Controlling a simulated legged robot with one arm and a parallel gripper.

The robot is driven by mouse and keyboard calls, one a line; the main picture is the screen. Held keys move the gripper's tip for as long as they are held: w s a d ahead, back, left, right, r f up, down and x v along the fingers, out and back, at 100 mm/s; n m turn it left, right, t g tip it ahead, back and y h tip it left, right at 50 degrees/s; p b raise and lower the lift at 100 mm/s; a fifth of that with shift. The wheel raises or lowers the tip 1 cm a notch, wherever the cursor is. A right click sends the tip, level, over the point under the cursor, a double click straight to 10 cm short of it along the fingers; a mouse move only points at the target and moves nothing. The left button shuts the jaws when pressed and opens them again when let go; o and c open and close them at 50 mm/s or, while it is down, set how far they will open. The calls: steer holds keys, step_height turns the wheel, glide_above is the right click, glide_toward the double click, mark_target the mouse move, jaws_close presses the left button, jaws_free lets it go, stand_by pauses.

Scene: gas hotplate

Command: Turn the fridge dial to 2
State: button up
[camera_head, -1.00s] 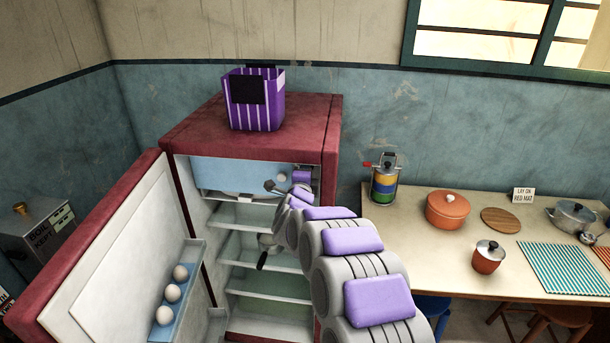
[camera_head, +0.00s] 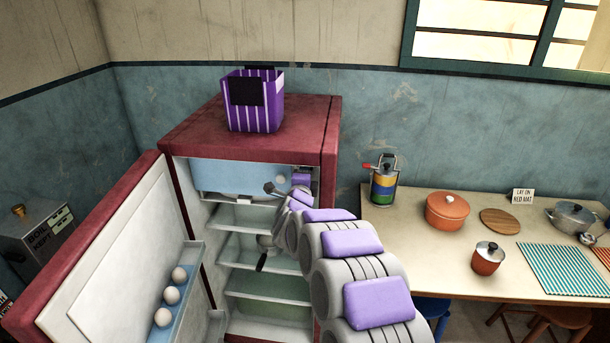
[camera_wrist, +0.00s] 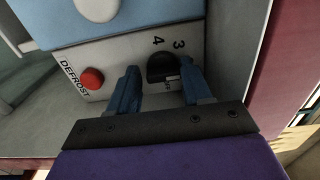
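The fridge dial (camera_wrist: 163,66) is a black half-round knob on a pale panel in the wrist view. The numbers 4 and 3 show above it; other numbers and the pointer are hidden or too unclear to read. My gripper (camera_wrist: 160,74) has its two blue fingers apart, one on each side of the dial. I cannot tell whether they touch it. In the head view, the open red fridge (camera_head: 328,140) stands at the left, with my arm reaching into its upper right; the dial is not clear there.
A red button (camera_wrist: 92,78) marked DEFROST is left of the fingers. A blue compartment front (camera_wrist: 120,22) lies just above the panel. The open fridge door (camera_head: 95,265) holds eggs (camera_head: 172,295). A purple striped basket (camera_head: 253,100) stands on the fridge. A table with pots is to the right.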

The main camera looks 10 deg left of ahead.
steer(key=shift+s, duration=0.15)
steer(key=s+p, duration=0.3)
steer(key=s, duration=1.4)
steer(key=shift+a, duration=0.35)
